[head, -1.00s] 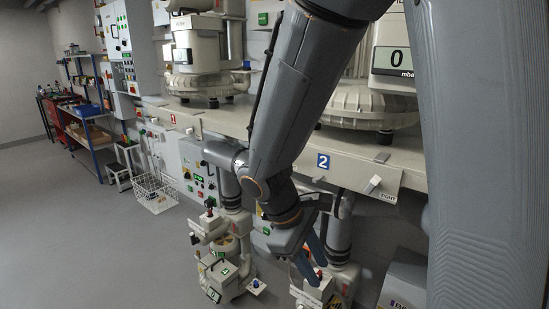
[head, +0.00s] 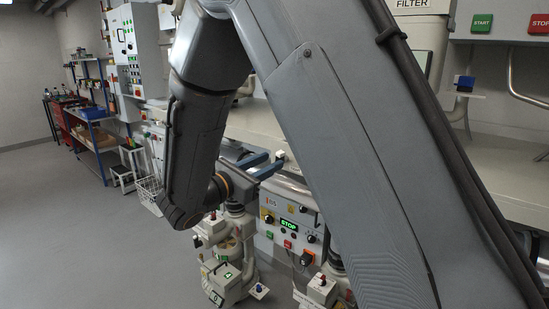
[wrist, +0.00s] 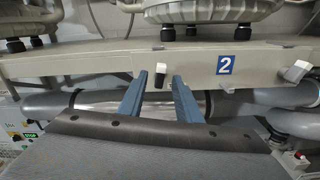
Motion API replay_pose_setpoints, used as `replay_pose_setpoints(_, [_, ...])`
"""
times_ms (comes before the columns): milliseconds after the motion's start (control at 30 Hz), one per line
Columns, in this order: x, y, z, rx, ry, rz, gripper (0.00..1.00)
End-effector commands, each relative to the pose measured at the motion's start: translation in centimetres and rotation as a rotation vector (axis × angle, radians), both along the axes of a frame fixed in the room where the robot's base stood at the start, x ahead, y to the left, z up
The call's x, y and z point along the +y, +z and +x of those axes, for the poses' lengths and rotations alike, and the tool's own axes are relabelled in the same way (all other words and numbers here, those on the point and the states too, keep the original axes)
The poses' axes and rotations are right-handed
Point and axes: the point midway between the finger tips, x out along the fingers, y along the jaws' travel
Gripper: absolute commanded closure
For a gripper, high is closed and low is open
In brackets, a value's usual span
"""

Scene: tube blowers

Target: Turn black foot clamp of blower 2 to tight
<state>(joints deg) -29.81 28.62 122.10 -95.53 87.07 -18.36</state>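In the wrist view a small clamp handle (wrist: 160,70), light on top and black below, sits on the front of the pale beam (wrist: 100,65), left of the blue "2" plate (wrist: 226,65). My gripper (wrist: 159,80) is open, its two blue fingers pointing at the beam. The handle shows between the fingertips. I cannot tell whether the fingers reach around it or are still short of it. In the head view my gripper (head: 270,163) is partly behind my arm, near a small pale part (head: 280,155). No tight mark is readable now.
A pale handle (wrist: 296,71) sits right of the "2" plate. Black feet (wrist: 191,33) stand above on the beam, and grey pipes (wrist: 240,104) run below it. A lit STOP panel (head: 288,224) is under the gripper in the head view. Open floor (head: 90,230) lies left.

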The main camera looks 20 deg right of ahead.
Motion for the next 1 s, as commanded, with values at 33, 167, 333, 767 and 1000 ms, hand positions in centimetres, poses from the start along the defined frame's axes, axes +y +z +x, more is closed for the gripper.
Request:
replay_pose_setpoints(33, [-0.8, 0.1, 0.4, 0.001, -0.004, 0.0, 0.69])
replay_pose_setpoints(167, [-2.0, 0.1, 1.3, 0.0, -0.003, 0.002, 0.69])
replay_pose_setpoints(333, [-2.7, 0.0, 1.9, 0.0, -0.001, 0.002, 0.69])
replay_pose_setpoints(767, [-2.8, -0.1, 2.0, 0.001, -0.002, 0.002, 0.97])
replay_pose_setpoints(1000, [-2.7, -0.1, 2.0, -0.004, -0.001, 0.006, 1.0])
